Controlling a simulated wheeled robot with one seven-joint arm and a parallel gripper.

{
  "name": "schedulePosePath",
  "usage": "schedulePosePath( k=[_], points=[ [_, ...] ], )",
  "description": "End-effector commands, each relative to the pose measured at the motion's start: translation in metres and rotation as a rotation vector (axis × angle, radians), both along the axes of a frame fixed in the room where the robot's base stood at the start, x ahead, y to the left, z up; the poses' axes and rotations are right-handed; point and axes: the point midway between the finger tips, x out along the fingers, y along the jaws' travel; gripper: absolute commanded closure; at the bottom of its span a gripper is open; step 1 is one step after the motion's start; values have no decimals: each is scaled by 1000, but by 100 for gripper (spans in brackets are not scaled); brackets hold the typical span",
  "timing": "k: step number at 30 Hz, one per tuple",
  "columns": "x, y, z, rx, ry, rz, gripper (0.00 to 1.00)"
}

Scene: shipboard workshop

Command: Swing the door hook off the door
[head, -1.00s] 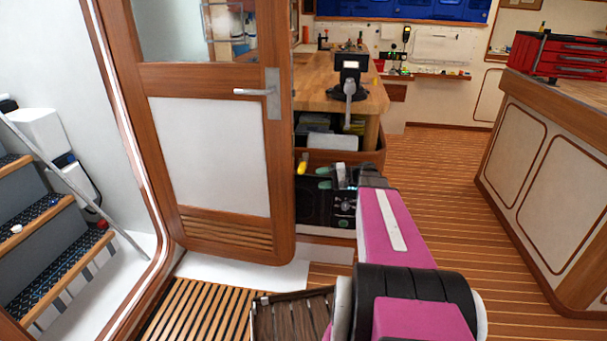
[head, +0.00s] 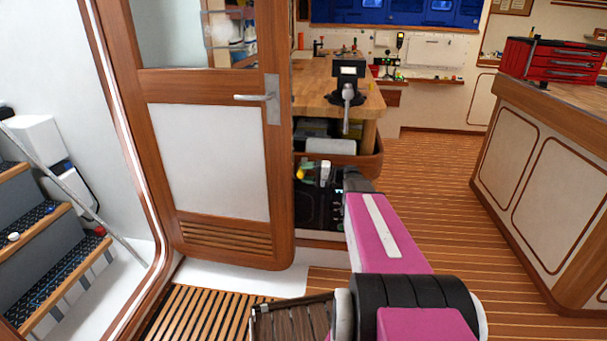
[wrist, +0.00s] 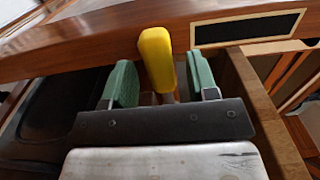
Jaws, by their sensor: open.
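The wooden door (head: 208,160) with a white panel and a metal lever handle (head: 258,97) stands at the left of the head view. A yellow grip (head: 301,171), apparently the door hook's, shows just right of the door's edge. My gripper (head: 314,170) is beside it, small and partly hidden by my arm. In the wrist view, the yellow grip (wrist: 157,58) stands between the two green finger pads of my gripper (wrist: 160,82). The pads are apart, with a visible gap on the right; contact on the left is unclear. The hook's far end is hidden.
A wooden workbench (head: 325,92) with shelves below stands behind the gripper. A counter (head: 560,165) with a red toolbox (head: 550,62) is at the right. Stairs (head: 45,250) are at the far left. The plank floor between bench and counter is clear.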

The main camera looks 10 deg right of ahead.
Motion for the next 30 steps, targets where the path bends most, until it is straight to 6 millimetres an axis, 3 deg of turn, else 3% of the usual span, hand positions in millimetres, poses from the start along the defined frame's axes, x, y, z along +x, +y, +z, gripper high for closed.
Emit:
schedulePosePath(
  k=[13, 14, 18, 30],
  points=[
    [3, 11, 0, -1, 0, 0, 47],
    [3, 11, 0, -1, 0, 0, 53],
    [3, 10, 0, -1, 0, 0, 96],
    [3, 10, 5, 14, 48, 0, 96]
  ],
)
